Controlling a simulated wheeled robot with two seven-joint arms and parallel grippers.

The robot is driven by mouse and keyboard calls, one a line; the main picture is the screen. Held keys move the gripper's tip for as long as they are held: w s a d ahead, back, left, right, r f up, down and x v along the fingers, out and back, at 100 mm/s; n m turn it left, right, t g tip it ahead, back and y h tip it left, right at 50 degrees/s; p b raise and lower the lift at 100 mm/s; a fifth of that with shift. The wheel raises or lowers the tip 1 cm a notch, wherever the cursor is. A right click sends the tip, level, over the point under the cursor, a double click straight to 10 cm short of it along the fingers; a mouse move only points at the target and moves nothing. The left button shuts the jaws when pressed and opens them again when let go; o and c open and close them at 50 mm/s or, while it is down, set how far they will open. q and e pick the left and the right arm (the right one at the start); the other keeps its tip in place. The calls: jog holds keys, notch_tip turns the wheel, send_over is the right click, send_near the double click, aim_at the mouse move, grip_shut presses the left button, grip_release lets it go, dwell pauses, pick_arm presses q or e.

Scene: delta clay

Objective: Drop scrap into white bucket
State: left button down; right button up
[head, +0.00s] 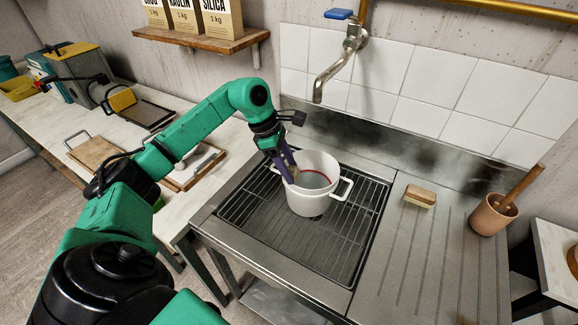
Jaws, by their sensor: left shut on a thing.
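The white bucket (312,203) stands upright on the dark grate of the steel sink unit, with a handle on each side and a red line inside. My left gripper (289,172) comes down from the upper left with its fingertips at the bucket's left rim. It is shut on a small brownish piece, which I take for the scrap (294,175). The fingers largely hide the piece, and I cannot tell how far it is inside the rim. My right gripper is out of view.
A tap (333,72) hangs behind the bucket. A brush (420,196) lies on the ribbed drainboard to the right, near a clay-coloured pot (491,216) with a wooden handle in it. A wooden board (194,168) with tools lies on the left bench. The drainboard's front is clear.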

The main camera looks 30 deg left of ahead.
pick_arm(q)
jog(key=shift+f, duration=0.25)
jog(key=shift+c, duration=1.1)
grip_release()
jog(key=shift+r, duration=0.3)
jog(key=shift+r+p, duration=0.75)
jog(key=shift+p, duration=0.1)
jog(key=b+v, duration=0.2)
jog(key=v, duration=0.1)
jog(key=shift+a, duration=0.3)
notch_tip(320, 180, up, 8)
send_over(290, 167)
jog(key=s+a, duration=0.3)
jog(key=a, duration=0.1)
jog(key=shift+w+f, duration=0.25)
